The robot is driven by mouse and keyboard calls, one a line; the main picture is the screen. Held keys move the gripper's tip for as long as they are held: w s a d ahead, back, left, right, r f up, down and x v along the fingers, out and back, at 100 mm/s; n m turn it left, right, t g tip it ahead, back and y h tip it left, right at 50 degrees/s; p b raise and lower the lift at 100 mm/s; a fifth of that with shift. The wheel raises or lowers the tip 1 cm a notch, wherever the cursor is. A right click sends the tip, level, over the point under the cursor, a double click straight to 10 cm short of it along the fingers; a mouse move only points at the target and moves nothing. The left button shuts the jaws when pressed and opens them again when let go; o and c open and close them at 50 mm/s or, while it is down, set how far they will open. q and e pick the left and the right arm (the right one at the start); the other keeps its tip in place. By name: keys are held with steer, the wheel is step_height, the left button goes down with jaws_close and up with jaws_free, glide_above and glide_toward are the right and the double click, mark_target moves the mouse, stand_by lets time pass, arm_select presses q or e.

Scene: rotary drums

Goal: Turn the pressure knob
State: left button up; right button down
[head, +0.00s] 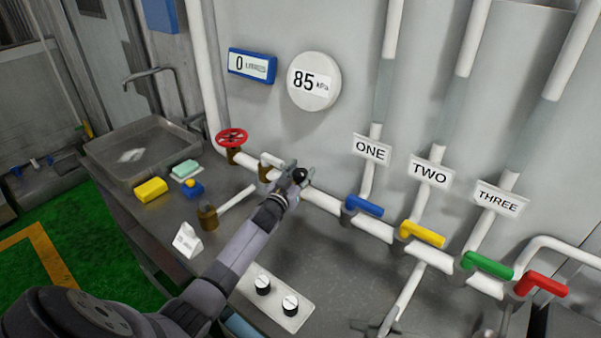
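My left gripper (298,178) is at the white pipe below the round gauge. A black round knob (301,175) shows at its fingertips, with a finger on each side of it; whether they press on it I cannot tell. The round white gauge (314,81) on the wall reads 85 kPa. Two more black knobs with white marks, one on the left (262,284) and one on the right (290,304), sit on a white panel (276,298) on the counter. No label naming a pressure knob is readable. A dark grey shape at the bottom edge may be my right gripper (376,327).
A red valve wheel (231,137) stands left of my gripper. Blue (364,206), yellow (422,234), green (487,265) and red (541,284) handles line the pipe at right. A sponge (151,189) and a white sign (187,240) stand on the counter near the sink (110,143).

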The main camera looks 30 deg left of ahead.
arm_select(q)
steer(key=o, duration=0.4)
steer(key=s, duration=0.4)
steer(key=s+d, duration=0.1)
steer(key=s, duration=0.7)
steer(key=shift+d, duration=0.4)
steer(key=shift+f, duration=0.15)
